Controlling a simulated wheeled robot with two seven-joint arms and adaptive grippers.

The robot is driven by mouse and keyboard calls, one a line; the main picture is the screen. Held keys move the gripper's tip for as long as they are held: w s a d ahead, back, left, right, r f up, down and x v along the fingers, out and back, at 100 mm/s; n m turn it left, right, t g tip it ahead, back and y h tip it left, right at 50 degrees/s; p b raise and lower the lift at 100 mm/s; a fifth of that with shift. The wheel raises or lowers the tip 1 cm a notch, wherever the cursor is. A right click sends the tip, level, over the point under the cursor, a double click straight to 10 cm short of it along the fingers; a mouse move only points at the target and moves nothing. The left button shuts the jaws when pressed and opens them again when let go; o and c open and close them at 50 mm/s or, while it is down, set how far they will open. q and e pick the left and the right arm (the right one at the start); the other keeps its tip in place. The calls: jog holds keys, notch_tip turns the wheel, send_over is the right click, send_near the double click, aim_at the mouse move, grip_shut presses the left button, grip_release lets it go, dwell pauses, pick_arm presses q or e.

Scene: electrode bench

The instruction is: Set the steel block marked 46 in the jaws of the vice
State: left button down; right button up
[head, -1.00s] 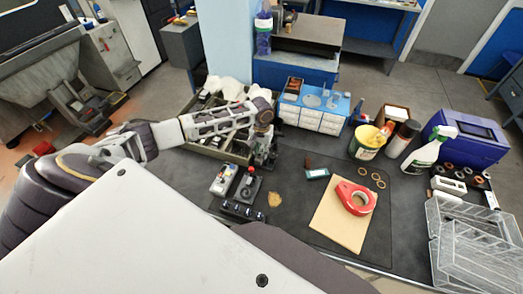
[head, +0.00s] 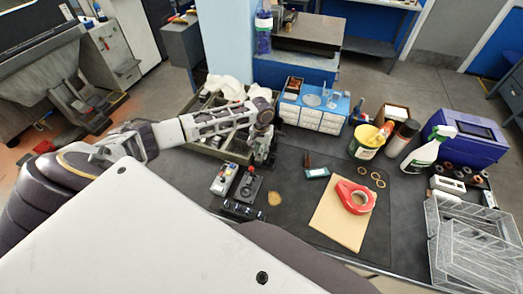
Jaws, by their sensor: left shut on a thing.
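My left gripper (head: 264,158) is at the end of my left arm, pointing down over the dark mat behind the small control boxes. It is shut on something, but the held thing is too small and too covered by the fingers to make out. I cannot read a 46 on any block. I cannot clearly pick out the vice; the area under and behind the gripper is partly hidden by my arm. My right gripper is not in view.
A red-knobbed control box (head: 248,187) and a grey box (head: 223,180) stand just in front of the gripper. A crate (head: 205,147) lies behind my forearm. A drawer unit (head: 312,117) stands behind right.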

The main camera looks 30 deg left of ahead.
pick_arm(q)
jog(key=shift+f, duration=0.35)
dwell(0.7)
jog(key=shift+f, duration=0.45)
dwell(0.4)
jog(key=c, duration=1.1)
grip_release()
jog(key=shift+f, duration=0.15)
jog(key=shift+a+r, duration=0.1)
jog(key=shift+r, duration=0.45)
jog(key=r, duration=1.1)
jog(key=shift+d+r, duration=0.1)
jog(key=shift+d, duration=0.1)
